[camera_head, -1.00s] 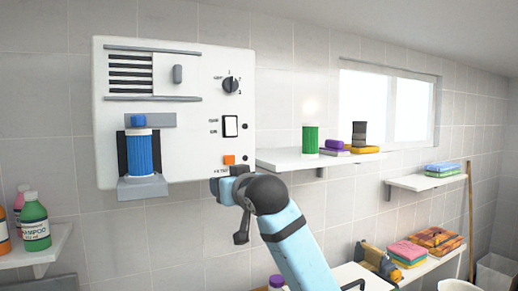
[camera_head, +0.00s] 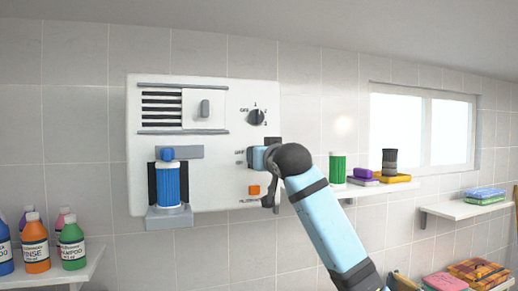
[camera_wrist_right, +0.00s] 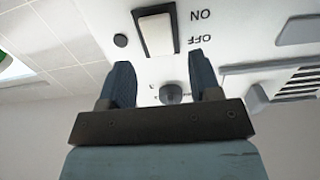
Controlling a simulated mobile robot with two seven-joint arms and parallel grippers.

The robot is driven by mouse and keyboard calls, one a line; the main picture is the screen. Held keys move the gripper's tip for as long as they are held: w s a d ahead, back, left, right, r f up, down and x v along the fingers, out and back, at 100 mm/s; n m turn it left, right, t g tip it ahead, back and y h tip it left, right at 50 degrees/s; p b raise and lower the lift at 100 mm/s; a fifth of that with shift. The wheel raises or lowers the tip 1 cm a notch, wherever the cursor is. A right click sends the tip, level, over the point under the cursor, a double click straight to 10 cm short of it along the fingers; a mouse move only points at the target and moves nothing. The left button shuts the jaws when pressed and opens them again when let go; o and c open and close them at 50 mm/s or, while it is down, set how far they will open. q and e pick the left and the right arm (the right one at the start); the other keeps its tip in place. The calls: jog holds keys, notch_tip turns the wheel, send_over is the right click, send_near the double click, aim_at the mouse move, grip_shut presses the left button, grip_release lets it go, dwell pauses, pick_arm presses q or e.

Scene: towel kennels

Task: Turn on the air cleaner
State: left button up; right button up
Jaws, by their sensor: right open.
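The air cleaner is a white wall box (camera_head: 225,92) with a vent, a sliding cover, a black knob (camera_head: 257,117), an orange button (camera_head: 254,190) and a blue canister (camera_head: 169,185) in a grey holder. My right gripper (camera_head: 262,158) is at the box's right side, in front of the rocker switch, hiding most of it in the head view. In the right wrist view the white rocker switch (camera_wrist_right: 156,34) shows beside the words ON and OFF. There my right gripper (camera_wrist_right: 165,85) is open and empty, its fingertips just short of the switch. My left gripper is not in view.
A shelf (camera_head: 385,188) right of the box holds a green can (camera_head: 337,169), a dark can (camera_head: 389,162) and sponges. Bottles, one of them orange (camera_head: 35,243), stand on a shelf at lower left. The wall below the box is clear.

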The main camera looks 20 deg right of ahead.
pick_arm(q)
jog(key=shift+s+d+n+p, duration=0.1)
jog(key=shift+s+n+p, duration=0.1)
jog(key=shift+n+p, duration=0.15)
pick_arm(e)
jog(key=w, duration=0.3)
jog(key=shift+w, duration=0.1)
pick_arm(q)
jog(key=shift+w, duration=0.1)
